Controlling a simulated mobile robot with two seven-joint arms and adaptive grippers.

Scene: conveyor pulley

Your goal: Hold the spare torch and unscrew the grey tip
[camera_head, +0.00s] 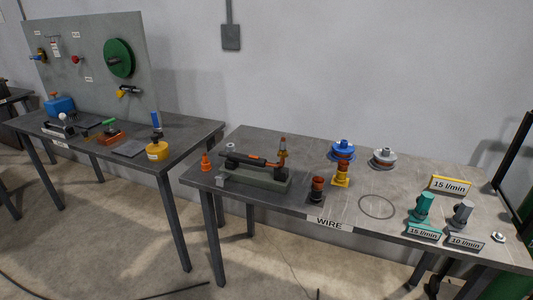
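A dark torch-like tool (252,161) with orange parts lies on a grey-green block (260,178) at the left of the right-hand table. An orange and dark piece (282,152) stands upright at its right end. I cannot tell whether this is the spare torch. No grey tip can be made out clearly on it at this size. A small grey piece (221,181) is by the block's left end. Neither of my grippers is in view.
The right table (330,233) carries a WIRE label, blue (342,150) and grey (383,157) spools, a dark and orange piece (317,190), a wire ring (377,207) and a teal fitting (422,206). An orange cone (205,161) is near the left edge. Another table (186,147) stands left.

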